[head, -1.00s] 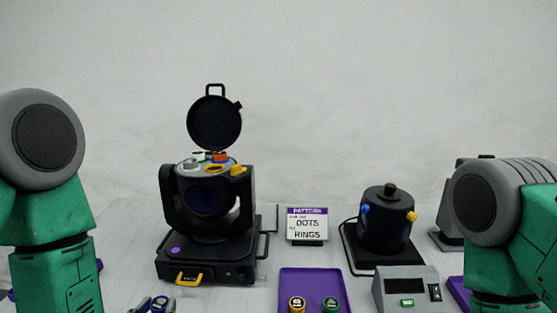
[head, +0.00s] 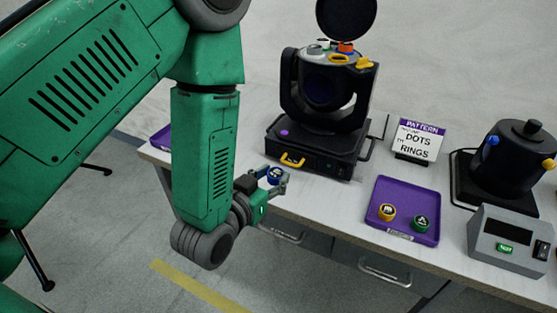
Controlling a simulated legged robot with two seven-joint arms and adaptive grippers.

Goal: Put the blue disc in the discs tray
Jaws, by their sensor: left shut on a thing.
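A blue disc (head: 275,175) with a pale mark on top is between the fingers of my left gripper (head: 277,182). The gripper is shut on it, near the front edge of the table, in front of the black moving-head lamp. A purple tray (head: 390,189) lies flat on the table to the right of the gripper. It holds a yellow disc (head: 387,212) and a green disc (head: 421,223) near its front side. The label on its front edge is too small to read. The blue disc is apart from this tray. My right gripper is out of view.
The lamp (head: 322,140) stands behind the gripper with its round lid open. A pattern sign (head: 418,141) is behind the tray. A black canister (head: 508,160) and a grey box with a green display (head: 510,240) stand at right. Another purple tray (head: 161,139) shows partly behind my arm.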

